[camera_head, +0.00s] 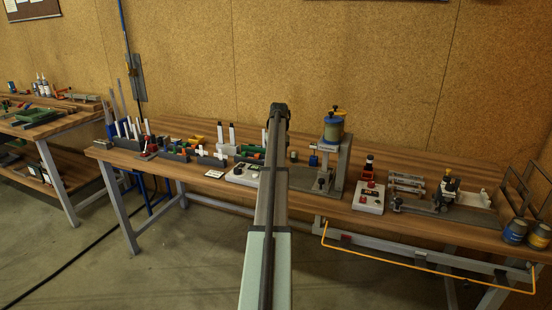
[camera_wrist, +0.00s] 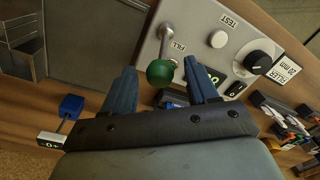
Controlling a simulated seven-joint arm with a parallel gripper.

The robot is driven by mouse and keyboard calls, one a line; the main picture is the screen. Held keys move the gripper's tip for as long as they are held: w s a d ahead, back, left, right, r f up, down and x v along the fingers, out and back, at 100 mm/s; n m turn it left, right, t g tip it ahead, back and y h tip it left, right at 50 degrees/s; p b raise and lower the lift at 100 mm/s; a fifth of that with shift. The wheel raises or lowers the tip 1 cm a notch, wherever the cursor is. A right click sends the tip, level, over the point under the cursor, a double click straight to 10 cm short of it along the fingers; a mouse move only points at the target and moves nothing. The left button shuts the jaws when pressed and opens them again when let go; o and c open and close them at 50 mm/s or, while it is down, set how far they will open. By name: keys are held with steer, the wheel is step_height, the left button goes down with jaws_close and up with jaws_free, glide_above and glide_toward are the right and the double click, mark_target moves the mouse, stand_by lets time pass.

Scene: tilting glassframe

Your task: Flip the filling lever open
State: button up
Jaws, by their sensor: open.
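The filling lever (camera_wrist: 165,45) is a metal rod with a green ball knob (camera_wrist: 160,73), beside the word FILL on a grey panel (camera_wrist: 205,55) in the wrist view. My gripper (camera_wrist: 160,66) is open, with its blue fingers on either side of the green knob and a visible gap on each side. How deep the knob lies between the fingers I cannot tell. In the head view my arm hides the gripper and the lever. A light control box (camera_head: 240,174) shows just left of my arm there.
On the panel are a white TEST button (camera_wrist: 218,39) and a black dial (camera_wrist: 256,57). A blue block (camera_wrist: 71,104) lies at left. In the head view a filling stand (camera_head: 333,150) is right of my arm, with another button box (camera_head: 369,199) further right. Parts crowd the bench.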

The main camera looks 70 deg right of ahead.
jaws_close()
stand_by(0.6)
